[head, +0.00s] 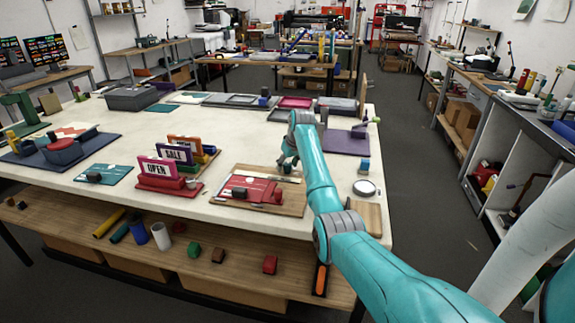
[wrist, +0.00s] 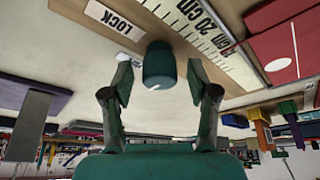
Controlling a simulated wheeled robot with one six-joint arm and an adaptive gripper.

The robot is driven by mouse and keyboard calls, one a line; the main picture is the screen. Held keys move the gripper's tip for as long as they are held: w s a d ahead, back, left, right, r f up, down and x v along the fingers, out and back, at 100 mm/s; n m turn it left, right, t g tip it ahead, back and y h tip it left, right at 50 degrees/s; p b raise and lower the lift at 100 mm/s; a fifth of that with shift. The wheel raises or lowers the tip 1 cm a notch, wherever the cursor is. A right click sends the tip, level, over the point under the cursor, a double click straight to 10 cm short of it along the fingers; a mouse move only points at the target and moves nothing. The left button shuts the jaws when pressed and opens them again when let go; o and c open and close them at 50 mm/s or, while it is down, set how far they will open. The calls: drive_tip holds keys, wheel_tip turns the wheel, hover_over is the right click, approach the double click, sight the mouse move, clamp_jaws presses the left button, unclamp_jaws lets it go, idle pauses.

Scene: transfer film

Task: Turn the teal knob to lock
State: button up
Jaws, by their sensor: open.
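The teal knob (wrist: 159,66) shows upper middle in the wrist view, a short rounded cylinder near the edge of a wooden board. A white label reading LOCK (wrist: 113,17) lies up and left of it. My gripper (wrist: 159,82) is open, with one finger on each side of the knob and a visible gap on both sides. In the head view my gripper (head: 288,158) is over the far right part of the wooden board (head: 295,205). There I cannot tell the knob apart from the gripper.
A ruler strip (wrist: 212,35) lies beside the knob. A red plate (head: 250,191) lies on the board. Sign stands reading OPEN (head: 158,170) and SALE (head: 176,153) stand to the left.

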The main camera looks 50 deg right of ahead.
clamp_jaws()
drive_tip(key=shift+m, duration=0.4)
drive_tip(key=m+h, duration=0.1)
drive_tip(key=m, duration=0.2)
drive_tip(key=shift+m+g, duration=0.4)
drive_tip(key=m, duration=0.2)
drive_tip(key=m+g+h, duration=0.1)
drive_tip(key=m, duration=0.1)
drive_tip(key=shift+m+g, duration=0.3)
drive_tip(key=m, duration=0.2)
drive_tip(key=m+g, duration=0.1)
drive_tip(key=m, duration=0.1)
drive_tip(key=shift+m+g+h, duration=0.3)
drive_tip(key=shift+h, duration=0.1)
drive_tip(key=shift+m+g+y, duration=0.3)
drive_tip(key=shift+m+g, duration=0.5)
drive_tip(key=shift+m, duration=1.3)
